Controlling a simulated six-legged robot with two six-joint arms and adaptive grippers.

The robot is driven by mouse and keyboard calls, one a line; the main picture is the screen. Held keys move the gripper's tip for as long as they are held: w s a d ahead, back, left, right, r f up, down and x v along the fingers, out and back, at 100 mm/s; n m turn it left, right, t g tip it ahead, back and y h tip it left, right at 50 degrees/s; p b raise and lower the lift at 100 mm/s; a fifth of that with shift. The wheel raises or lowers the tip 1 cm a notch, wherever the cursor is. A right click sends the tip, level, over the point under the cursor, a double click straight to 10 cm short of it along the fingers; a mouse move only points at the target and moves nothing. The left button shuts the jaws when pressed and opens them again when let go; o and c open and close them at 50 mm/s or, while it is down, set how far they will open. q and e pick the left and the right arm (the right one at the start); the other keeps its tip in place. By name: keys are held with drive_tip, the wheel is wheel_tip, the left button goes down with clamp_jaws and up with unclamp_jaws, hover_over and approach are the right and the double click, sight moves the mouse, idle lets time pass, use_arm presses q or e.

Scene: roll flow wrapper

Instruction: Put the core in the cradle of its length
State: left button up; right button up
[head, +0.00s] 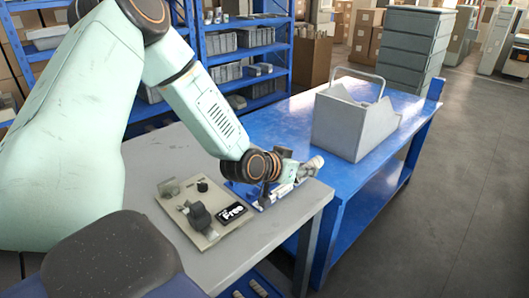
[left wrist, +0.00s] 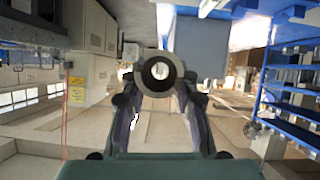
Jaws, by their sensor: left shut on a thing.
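My left gripper (head: 297,172) reaches over the right end of the grey table. It is shut on the core (head: 312,165), a short pale cylinder. In the left wrist view the core (left wrist: 160,72) shows end-on as a pale ring with a dark bore, held between the fingertips of my left gripper (left wrist: 160,85). A blue fixture (head: 262,203) lies on the table just under the gripper, mostly hidden by the arm. I cannot tell cradles or their lengths on it. My right gripper is not in view.
The grey table (head: 160,150) meets a blue bench (head: 290,110) carrying a grey bin (head: 345,125) with a handle. Blue shelves (head: 250,50) stand behind.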

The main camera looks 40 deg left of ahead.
use_arm(q)
drive_tip(key=w+a+n+g+y+b, duration=0.1)
drive_tip(key=w+a+n+g+y, duration=0.15)
drive_tip(key=a+n+y, duration=0.35)
drive_tip(key=w+a+n+g+y+b, duration=0.1)
drive_tip(key=w+a+n+y, duration=0.3)
drive_tip(key=a, duration=0.4)
drive_tip(key=s+f+n+g+y+b, duration=0.1)
drive_tip(key=n+g+b, duration=0.1)
drive_tip(key=n, duration=0.1)
drive_tip(key=s+f+n+g+y+b, duration=0.1)
drive_tip(key=s+f+n+g+b, duration=0.1)
drive_tip(key=n, duration=0.1)
drive_tip(key=s+f+n+g+y+b, duration=0.1)
drive_tip(key=f+n+g+b, duration=0.1)
drive_tip(key=n, duration=0.1)
drive_tip(key=shift+s+a+f+y+b, duration=0.25)
drive_tip(key=shift+s+a+y+b, duration=0.05)
drive_tip(key=shift+s+a+b, duration=0.1)
drive_tip(key=shift+f, duration=0.2)
drive_tip(key=shift+f+b, duration=0.5)
drive_tip(key=shift+f, duration=1.05)
